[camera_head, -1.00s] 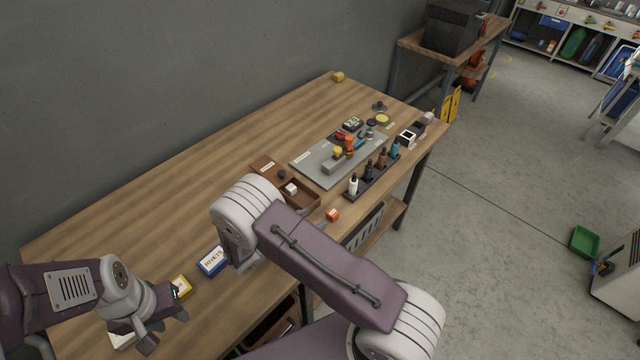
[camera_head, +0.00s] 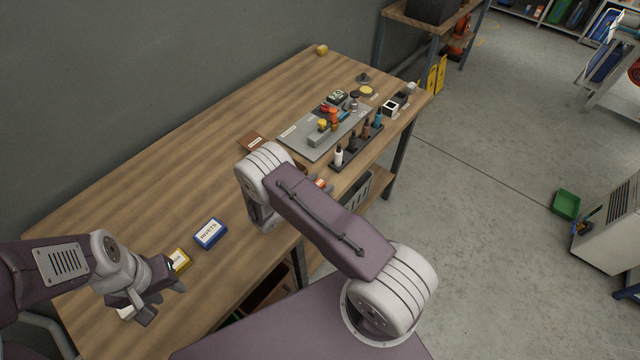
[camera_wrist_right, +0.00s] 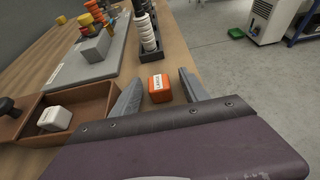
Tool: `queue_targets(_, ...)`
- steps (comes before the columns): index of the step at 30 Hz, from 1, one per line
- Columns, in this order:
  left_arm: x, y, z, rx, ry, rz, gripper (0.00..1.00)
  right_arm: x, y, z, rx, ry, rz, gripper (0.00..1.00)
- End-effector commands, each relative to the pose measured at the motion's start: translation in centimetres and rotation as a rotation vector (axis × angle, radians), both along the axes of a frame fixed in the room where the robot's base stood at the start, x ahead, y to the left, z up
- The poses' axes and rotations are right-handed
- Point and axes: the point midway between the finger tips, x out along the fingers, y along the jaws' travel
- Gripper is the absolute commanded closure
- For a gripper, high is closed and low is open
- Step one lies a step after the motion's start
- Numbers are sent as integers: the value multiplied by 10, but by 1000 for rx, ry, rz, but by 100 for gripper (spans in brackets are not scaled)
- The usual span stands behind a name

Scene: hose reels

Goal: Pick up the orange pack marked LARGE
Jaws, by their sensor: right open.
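The orange pack (camera_wrist_right: 159,92) with a white label sits on the wooden table in the right wrist view; its lettering is too small to read surely. In the head view only a bit of it (camera_head: 320,183) shows past my right arm. My right gripper (camera_wrist_right: 160,76) is open, its two fingers on either side of the pack in the picture, apart from it and empty. In the head view the right gripper is hidden behind its arm. My left gripper (camera_head: 166,301) is open over the table's near left part, with nothing seen between its fingers.
A brown wooden tray (camera_wrist_right: 98,103) with a white pack (camera_wrist_right: 55,118) lies left of the orange pack. A grey board (camera_head: 305,145) and a dark rack of bottles (camera_head: 352,150) stand beyond. A blue box (camera_head: 210,233) and yellow box (camera_head: 180,260) lie near my left gripper.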

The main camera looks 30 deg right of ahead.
Motion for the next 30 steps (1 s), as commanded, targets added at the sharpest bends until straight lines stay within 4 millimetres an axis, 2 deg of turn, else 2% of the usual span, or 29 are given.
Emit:
queue_targets(2,0,0,0,0,0,0,64,0,0,0,0,0,0,47)
queue_targets(6,0,0,0,0,0,0,64,0,0,0,0,0,0,86)
queue_targets(8,0,0,0,0,0,0,64,0,0,0,0,0,0,100)
queue_targets(19,0,0,-2,0,0,0,64,0,1,5,0,0,0,100)
queue_targets(23,0,0,-5,0,0,0,64,1,1,20,1,-3,0,100)
queue_targets(26,0,0,-9,0,0,0,64,0,1,40,2,-4,0,100)
queue_targets(30,0,0,-14,0,0,0,64,-6,-32,58,1,0,-6,100)
